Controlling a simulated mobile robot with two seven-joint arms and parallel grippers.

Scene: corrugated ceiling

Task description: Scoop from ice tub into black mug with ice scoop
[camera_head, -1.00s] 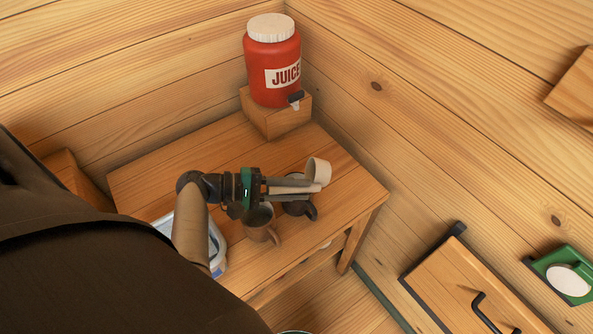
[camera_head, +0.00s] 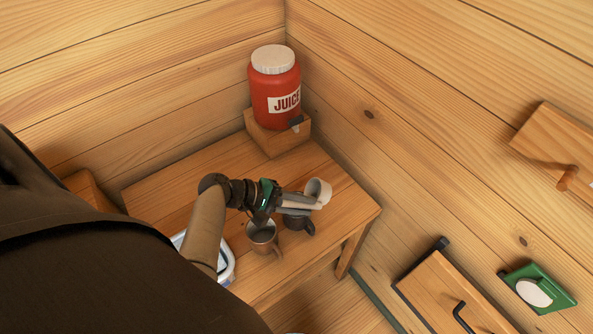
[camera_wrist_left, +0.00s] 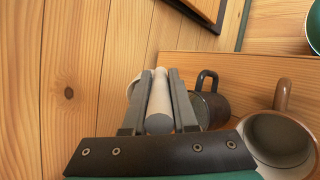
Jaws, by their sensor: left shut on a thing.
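My left gripper (camera_head: 303,200) is shut on the handle of the pale ice scoop (camera_head: 319,190). In the left wrist view the scoop's handle (camera_wrist_left: 160,106) lies between the two grey fingers. The black mug (camera_head: 297,222) stands upright on the wooden table, partly hidden under the gripper; it also shows in the left wrist view (camera_wrist_left: 213,107). The scoop's cup is above and just beyond this mug; whether it holds ice cannot be seen. The white ice tub (camera_head: 228,268) stands at the left, mostly hidden by my left arm. My right gripper is not in view.
A brown mug (camera_head: 262,237) stands close beside the black mug, on its left; it also shows in the left wrist view (camera_wrist_left: 277,140). A red juice dispenser (camera_head: 273,95) sits on a wooden block at the back corner. The table's right part (camera_head: 350,205) is clear.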

